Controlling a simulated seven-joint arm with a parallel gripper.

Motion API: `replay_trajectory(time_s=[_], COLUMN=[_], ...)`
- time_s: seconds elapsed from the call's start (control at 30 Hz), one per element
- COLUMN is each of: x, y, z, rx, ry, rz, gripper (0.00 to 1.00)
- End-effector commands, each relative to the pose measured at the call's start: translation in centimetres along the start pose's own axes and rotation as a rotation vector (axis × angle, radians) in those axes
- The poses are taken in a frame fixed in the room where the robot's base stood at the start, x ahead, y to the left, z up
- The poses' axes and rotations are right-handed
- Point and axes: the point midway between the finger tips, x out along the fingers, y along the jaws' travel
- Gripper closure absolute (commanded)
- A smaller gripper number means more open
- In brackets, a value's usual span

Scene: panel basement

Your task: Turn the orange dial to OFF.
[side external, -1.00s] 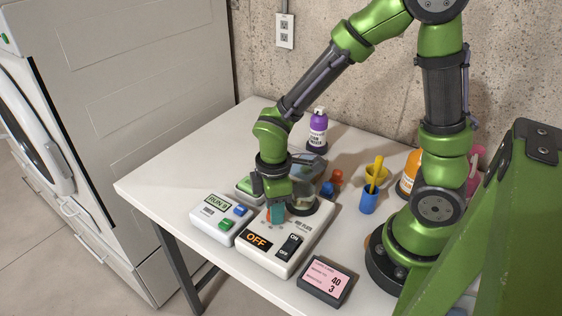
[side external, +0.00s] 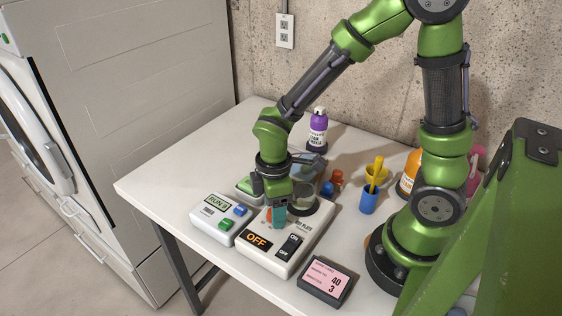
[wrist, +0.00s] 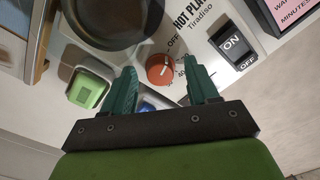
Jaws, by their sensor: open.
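The orange dial (wrist: 160,70) sits on the hot plate's white panel (wrist: 195,40) in the wrist view, with a pale pointer mark and printed labels around it, "OFF" among them. Which label the mark points at is hard to tell. In the side view the dial (side external: 269,214) shows only partly beside my fingers. My gripper (wrist: 165,85) is open, its two teal fingers on either side of the dial, apart from it in the wrist picture. In the side view my gripper (side external: 278,216) is low over the hot plate (side external: 285,262). Contact cannot be told.
The hot plate has a black ON/OFF switch (side external: 289,247) and an "OFF" display (side external: 257,240). A white box with buttons (side external: 213,223) stands left. A pink-screen timer (side external: 325,281) lies in front. A blue cup (side external: 368,203) and purple bottle (side external: 318,130) stand behind.

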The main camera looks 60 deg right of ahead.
Motion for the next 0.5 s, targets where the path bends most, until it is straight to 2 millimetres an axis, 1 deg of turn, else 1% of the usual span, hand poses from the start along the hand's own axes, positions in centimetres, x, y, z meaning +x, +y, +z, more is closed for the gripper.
replay_trajectory(time_s=[0.07,0.17,0.27,0.5], x=[-0.4,-1.5,-3.5,-9.4], y=[0.1,0.1,0.1,0.1], z=[0.0,-0.1,-0.1,-0.1], rx=[0.001,0.001,0.001,0.001], ry=[0.001,0.004,0.007,0.008], rz=[0.002,0.004,0.006,0.006], gripper=[0.41,0.41,0.41,0.41])
